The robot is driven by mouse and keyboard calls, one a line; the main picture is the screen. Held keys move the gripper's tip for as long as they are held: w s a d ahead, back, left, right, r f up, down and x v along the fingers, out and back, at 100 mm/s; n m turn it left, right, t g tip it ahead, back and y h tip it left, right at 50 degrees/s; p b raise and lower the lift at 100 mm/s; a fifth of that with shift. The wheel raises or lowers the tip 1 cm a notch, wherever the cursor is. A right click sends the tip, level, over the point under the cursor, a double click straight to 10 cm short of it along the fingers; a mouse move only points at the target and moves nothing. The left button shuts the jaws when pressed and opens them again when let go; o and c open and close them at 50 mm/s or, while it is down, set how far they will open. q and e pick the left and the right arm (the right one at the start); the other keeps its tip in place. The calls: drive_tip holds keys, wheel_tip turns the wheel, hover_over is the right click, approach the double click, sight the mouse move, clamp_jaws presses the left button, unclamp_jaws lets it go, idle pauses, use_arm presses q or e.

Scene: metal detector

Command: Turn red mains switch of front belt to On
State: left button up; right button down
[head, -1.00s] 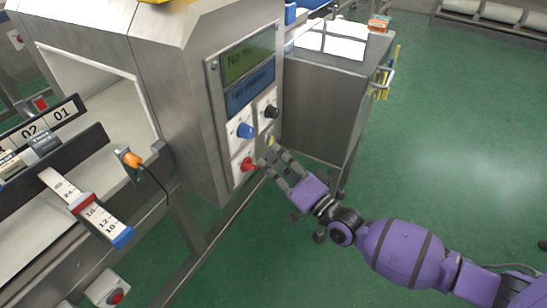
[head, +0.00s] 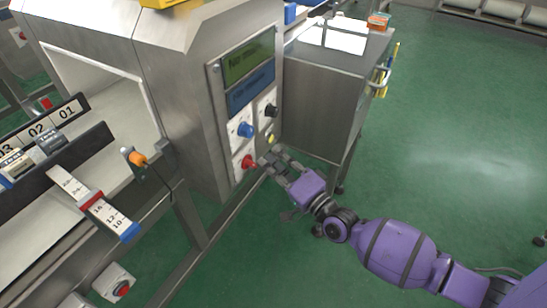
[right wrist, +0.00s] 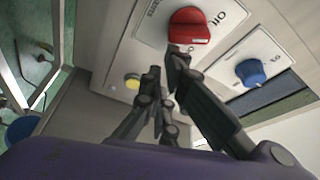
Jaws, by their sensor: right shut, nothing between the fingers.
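The red mains switch (head: 248,161) is a red knob on a white plate, low on the metal detector's control panel. It also shows large in the right wrist view (right wrist: 189,27), beside my fingertips. My right gripper (head: 266,160) is shut and empty, just right of the red knob. In the right wrist view its fingertips (right wrist: 166,72) lie just below the knob; I cannot tell whether they touch it. The knob's label is only partly readable. My left gripper is not in view.
A blue knob (head: 245,130), a black knob (head: 271,111) and a yellow button (right wrist: 132,81) are close by on the panel. A steel cabinet (head: 325,100) stands right of it.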

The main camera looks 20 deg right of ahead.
drive_tip(key=shift+s+a+f+m+p, duration=0.1)
drive_tip(key=shift+f+m+p, duration=0.2)
drive_tip(key=shift+m, duration=0.4)
drive_tip(key=f+m+g+p, duration=0.1)
drive_tip(key=m, duration=0.2)
drive_tip(key=s+a+f+m+g+p, duration=0.1)
drive_tip(key=m+p, duration=0.1)
drive_tip(key=m, duration=0.1)
drive_tip(key=a+f+m+g+p, duration=0.1)
drive_tip(key=m+g+p, duration=0.1)
drive_tip(key=m, duration=0.1)
drive_tip(key=shift+s+m, duration=0.3)
drive_tip(key=shift+m, duration=0.1)
idle(0.4)
drive_tip(key=shift+a, duration=0.1)
idle(0.6)
drive_tip(key=shift+f, duration=0.15)
